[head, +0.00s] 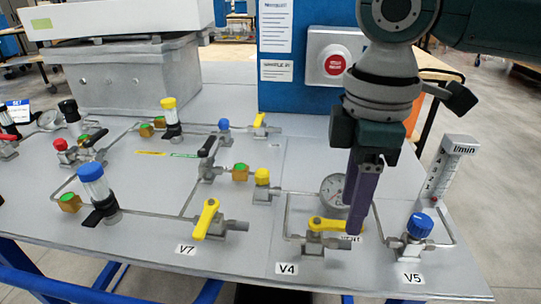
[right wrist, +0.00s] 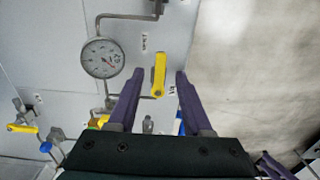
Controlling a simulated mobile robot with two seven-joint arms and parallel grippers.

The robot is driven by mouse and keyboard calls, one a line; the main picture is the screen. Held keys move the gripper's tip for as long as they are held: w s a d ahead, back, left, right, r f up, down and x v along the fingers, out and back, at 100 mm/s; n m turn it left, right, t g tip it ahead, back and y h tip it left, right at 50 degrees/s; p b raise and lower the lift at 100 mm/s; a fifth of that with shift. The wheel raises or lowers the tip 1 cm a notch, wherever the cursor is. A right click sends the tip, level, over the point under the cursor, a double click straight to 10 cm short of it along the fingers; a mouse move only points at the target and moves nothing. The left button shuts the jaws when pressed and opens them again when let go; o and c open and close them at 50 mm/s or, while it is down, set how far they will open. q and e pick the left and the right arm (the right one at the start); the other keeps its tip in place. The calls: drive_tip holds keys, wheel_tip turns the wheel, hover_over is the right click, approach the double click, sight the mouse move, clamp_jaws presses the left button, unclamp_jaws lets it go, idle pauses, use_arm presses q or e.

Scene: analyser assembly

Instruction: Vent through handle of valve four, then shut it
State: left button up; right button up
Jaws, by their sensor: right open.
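Valve four, labelled V4 (head: 287,268), has a yellow lever handle (head: 328,225) near the front of the panel. In the head view the handle lies left to right and points toward my right gripper (head: 357,228). That gripper points down with its purple fingers at the handle's free end, partly hiding it and a label behind it. In the right wrist view my open fingers (right wrist: 160,76) stand either side of the yellow handle (right wrist: 159,76), with a gap on both sides. My left gripper is not in view.
A round gauge (head: 332,187) stands just behind V4. The blue-knobbed valve V5 (head: 420,226) and a flow meter (head: 447,168) stand close on the right. V7's yellow handle (head: 206,218) is to the left.

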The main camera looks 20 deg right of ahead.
drive_tip(key=shift+f, duration=1.05)
drive_tip(key=shift+c, duration=0.2)
clamp_jaws()
